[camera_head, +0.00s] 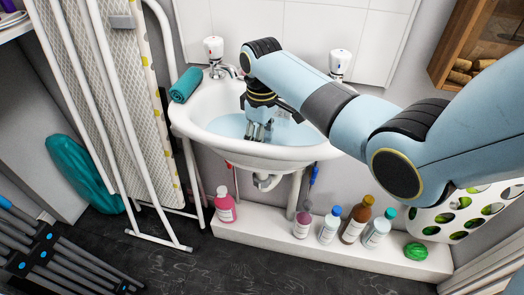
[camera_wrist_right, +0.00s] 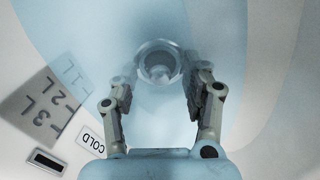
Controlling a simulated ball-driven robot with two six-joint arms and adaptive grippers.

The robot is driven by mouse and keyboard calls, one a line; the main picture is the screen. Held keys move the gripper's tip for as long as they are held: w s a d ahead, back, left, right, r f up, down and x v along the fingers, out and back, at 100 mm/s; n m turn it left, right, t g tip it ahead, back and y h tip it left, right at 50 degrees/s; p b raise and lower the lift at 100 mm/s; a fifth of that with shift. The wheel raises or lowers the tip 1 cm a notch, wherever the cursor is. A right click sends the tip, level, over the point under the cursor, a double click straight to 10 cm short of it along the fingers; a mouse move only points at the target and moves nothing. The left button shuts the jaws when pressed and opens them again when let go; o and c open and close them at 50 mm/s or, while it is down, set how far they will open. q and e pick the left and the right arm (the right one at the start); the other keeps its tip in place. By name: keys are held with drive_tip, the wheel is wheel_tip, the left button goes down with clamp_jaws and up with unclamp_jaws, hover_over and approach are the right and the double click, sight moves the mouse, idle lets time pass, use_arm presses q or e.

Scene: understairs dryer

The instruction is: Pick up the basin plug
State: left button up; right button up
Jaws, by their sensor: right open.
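The white basin (camera_head: 193,125) holds pale blue water and hangs on the wall. My right gripper (camera_head: 262,130) reaches down into it from above. In the right wrist view my right gripper (camera_wrist_right: 158,88) is open, with one finger on each side and nothing between them. A round, pale-rimmed piece with a dark centre, seemingly the basin plug (camera_wrist_right: 160,62), lies at the basin's bottom just beyond the fingertips. It is blurred by the water, so I cannot tell whether it sits in the drain. In the head view my gripper and arm hide it. My left gripper is out of view.
Two taps (camera_head: 213,48) (camera_head: 340,62) stand at the basin's back. A teal rolled cloth (camera_head: 186,85) lies on its left rim. Several bottles (camera_head: 355,222) stand on the white ledge (camera_head: 290,245) below. A folded ironing board (camera_head: 130,90) leans at the left.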

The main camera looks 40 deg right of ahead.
drive_tip(key=shift+f, duration=0.35)
clamp_jaws()
drive_tip(key=shift+r, duration=0.2)
